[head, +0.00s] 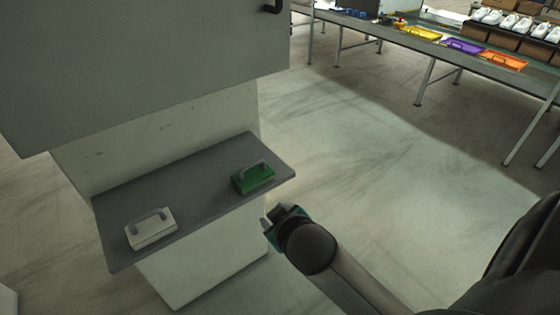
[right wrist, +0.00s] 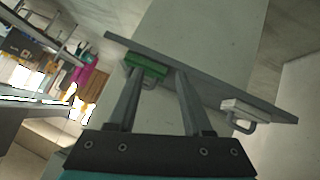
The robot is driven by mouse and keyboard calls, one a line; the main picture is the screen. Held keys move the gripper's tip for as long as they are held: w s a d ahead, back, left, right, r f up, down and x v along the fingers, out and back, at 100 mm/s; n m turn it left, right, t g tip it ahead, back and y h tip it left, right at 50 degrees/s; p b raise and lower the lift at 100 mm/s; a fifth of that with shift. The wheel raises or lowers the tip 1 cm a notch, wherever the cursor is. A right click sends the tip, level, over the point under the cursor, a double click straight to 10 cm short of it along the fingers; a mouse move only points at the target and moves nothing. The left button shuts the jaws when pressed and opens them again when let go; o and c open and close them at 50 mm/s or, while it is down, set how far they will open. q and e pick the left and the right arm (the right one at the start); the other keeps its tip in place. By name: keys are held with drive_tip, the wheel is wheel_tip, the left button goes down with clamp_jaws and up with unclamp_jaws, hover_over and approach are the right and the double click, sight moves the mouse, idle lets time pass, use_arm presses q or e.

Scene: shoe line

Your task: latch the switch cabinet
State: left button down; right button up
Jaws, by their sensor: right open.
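The switch cabinet (head: 150,65) appears to be the large grey box at the upper left of the head view, cut off by the top edge. A black handle (head: 272,7) shows near its right edge; only its lower part is in view. I cannot tell whether the cabinet is latched. My right gripper (head: 280,215) is in front of the pale pedestal, right of and below the shelf. In the right wrist view my right gripper (right wrist: 157,78) has its two fingers apart with nothing held between them. My left gripper is out of view.
A grey shelf (head: 190,190) juts from the pedestal (head: 205,270). It bears a green handled block (head: 253,178) and a white one (head: 152,232). A long table (head: 460,55) with coloured trays and shoes stands at the back right. The floor between is clear.

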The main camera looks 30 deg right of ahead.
drive_tip(key=w+r+n+t+y, duration=0.1)
drive_tip(key=w+r+n+t, duration=0.2)
drive_tip(key=r, duration=0.9)
drive_tip(key=w+r+n+t, duration=0.1)
drive_tip(key=w+r+t, duration=0.35)
drive_tip(key=r, duration=0.75)
drive_tip(key=w+r+n+t+y, duration=0.1)
drive_tip(key=w+r+n+t, duration=0.1)
drive_tip(key=r+t, duration=0.65)
drive_tip(key=s+a+r+n+g+y, duration=0.3)
drive_tip(key=a+r+n+g+y, duration=0.15)
drive_tip(key=r+n+y, duration=0.4)
drive_tip(key=s+a+r+n+g+y, duration=0.3)
drive_tip(key=r+n+g+y, duration=0.25)
drive_tip(key=n, duration=0.65)
drive_tip(key=s+a+r+n+g+y, duration=0.2)
drive_tip(key=a+r+n+g+y, duration=0.2)
drive_tip(key=r+n+y, duration=0.5)
drive_tip(key=s+d+r+m+t+h, duration=0.1)
drive_tip(key=d+r+m+t+h, duration=0.15)
drive_tip(key=d+h, duration=0.85)
drive_tip(key=s+d+r+m+t+h, duration=0.15)
drive_tip(key=d+r+t+h, duration=0.25)
drive_tip(key=d+h, duration=0.7)
drive_tip(key=w+p, duration=0.5)
drive_tip(key=w, duration=1)
drive_tip(key=shift+w+a+y, duration=0.15)
drive_tip(key=shift+w+y, duration=0.1)
drive_tip(key=shift+y, duration=0.15)
